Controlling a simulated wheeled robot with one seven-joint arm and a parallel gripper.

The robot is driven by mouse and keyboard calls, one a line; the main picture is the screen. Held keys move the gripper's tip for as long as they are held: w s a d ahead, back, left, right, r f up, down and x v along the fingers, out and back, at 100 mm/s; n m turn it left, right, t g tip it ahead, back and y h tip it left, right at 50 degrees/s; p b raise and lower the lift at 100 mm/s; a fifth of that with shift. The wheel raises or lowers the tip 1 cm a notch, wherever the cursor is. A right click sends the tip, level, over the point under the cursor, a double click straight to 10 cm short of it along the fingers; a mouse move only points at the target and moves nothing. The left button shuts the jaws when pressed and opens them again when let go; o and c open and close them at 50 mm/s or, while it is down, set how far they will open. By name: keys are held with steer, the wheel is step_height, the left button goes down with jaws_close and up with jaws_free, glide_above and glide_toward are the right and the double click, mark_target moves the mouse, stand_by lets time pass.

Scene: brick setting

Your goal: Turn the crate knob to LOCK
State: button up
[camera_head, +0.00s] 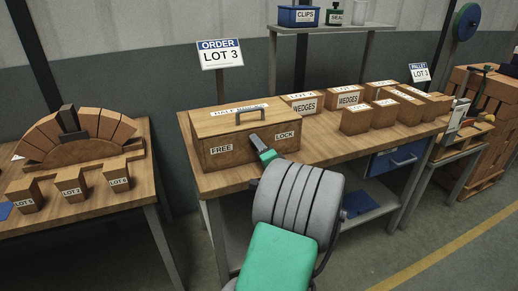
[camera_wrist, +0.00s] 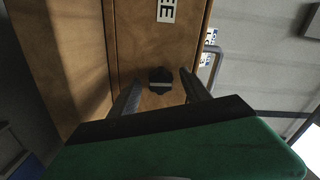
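The wooden crate (camera_head: 222,136) stands on the workbench. Its front has a FREE label (camera_head: 221,149) on the left and a LOCK label (camera_head: 285,135) on the right. My gripper (camera_head: 256,143) is at the crate's front, between the two labels, and hides the knob in the head view. In the wrist view the dark knob (camera_wrist: 160,84) with a pale bar shows on the wooden face. My gripper's two fingers (camera_wrist: 160,92) are open, one on each side of the knob with gaps. Part of the FREE label (camera_wrist: 166,10) shows above. Which label the knob points to is unclear.
The crate's lid has a metal handle (camera_head: 252,115). Several wooden boxes marked WEDGES (camera_head: 306,106) stand to the right on the same bench (camera_head: 330,149). A left table (camera_head: 95,210) holds a wooden arch (camera_head: 80,140) and small LOT blocks (camera_head: 72,186).

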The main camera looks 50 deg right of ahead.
steer(key=v, duration=0.7)
steer(key=shift+s+a+b, duration=0.2)
steer(key=shift+s+b, duration=0.15)
steer(key=w+a+n+g+y+p, duration=0.25)
steer(key=w+a+n+y, duration=0.35)
steer(key=a, duration=0.5)
steer(key=w+a+n+g+y+p, duration=0.1)
steer(key=w+a+n+y+p, duration=0.3)
steer(key=w+a, duration=0.6)
steer(key=s+a+n+g+p, duration=0.1)
steer(key=s+a+n+g, duration=0.15)
steer(key=a, duration=0.35)
steer(key=s+a+n+g+p, duration=0.1)
steer(key=s+a+n, duration=0.15)
steer(key=a, duration=0.45)
steer(key=s+a+r+n+g+p, duration=0.3)
steer(key=s+a+n+g, duration=0.2)
steer(key=s+a, duration=0.4)
steer(key=shift+s+a+n+h, duration=0.4)
steer(key=shift+s, duration=0.8)
